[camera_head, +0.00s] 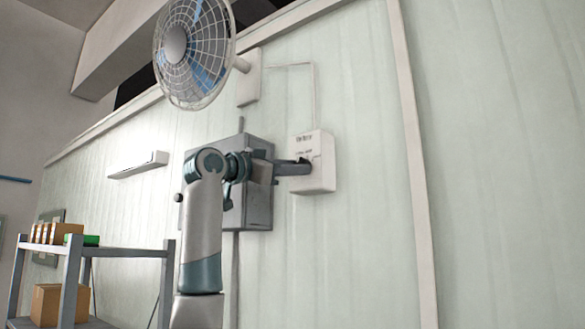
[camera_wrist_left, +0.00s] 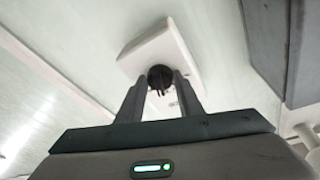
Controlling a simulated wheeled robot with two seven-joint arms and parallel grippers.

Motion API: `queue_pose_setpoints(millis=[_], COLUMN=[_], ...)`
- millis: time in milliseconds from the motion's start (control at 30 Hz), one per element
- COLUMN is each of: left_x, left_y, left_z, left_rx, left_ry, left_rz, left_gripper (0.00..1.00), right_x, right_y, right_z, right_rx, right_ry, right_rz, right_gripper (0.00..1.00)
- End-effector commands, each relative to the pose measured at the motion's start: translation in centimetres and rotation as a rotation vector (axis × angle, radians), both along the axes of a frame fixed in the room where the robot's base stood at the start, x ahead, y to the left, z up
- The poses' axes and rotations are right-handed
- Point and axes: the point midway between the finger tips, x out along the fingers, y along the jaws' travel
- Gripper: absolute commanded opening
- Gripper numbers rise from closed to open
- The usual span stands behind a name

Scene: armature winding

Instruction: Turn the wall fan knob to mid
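The white wall control box (camera_head: 319,160) is fixed to the pale green panelled wall, with small dark lettering on its face. It also shows in the left wrist view (camera_wrist_left: 186,52). The black round fan knob (camera_wrist_left: 160,76) is on this box. My left gripper (camera_head: 305,166) reaches the box from the left. My right gripper is not in view.
The blue-bladed wall fan (camera_head: 195,50) hangs above. A grey metal box (camera_head: 232,205) stands on the wall behind my left arm. A grey shelf (camera_head: 125,251) with cardboard boxes (camera_head: 50,305) is at lower left. The wall right of the control box is bare.

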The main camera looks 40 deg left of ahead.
Motion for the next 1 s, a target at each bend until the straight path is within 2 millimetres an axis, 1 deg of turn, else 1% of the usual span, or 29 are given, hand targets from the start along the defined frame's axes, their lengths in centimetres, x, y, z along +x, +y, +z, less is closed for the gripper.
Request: queue_pose_setpoints(millis=[33,67,400,567,667,767,867,1000], left_x=[0.0,0.0,-0.1,-0.8,-1.7,-3.0,-4.7,-7.5], left_y=[0.0,0.0,0.0,0.1,0.2,0.2,0.4,0.6], left_z=[0.0,0.0,0.0,-0.3,-0.5,-0.9,-1.3,-1.9], left_rx=[0.000,0.000,-0.001,0.000,-0.001,-0.001,0.000,-0.001], left_ry=[-0.001,-0.001,0.000,-0.001,-0.003,-0.003,-0.004,-0.005], left_rz=[0.000,0.000,0.000,0.000,0.001,0.001,0.001,0.002], left_gripper=[0.45,0.51,0.51,0.51,0.51,0.51,0.51,0.51], right_x=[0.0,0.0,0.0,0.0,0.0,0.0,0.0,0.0], right_y=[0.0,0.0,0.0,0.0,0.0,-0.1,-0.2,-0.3], right_z=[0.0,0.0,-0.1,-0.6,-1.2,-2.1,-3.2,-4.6], right_rx=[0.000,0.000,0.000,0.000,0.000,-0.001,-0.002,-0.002], right_ry=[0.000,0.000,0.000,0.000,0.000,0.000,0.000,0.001], right_rz=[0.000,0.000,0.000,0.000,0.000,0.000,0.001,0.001], right_gripper=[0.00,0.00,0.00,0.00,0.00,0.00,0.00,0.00])
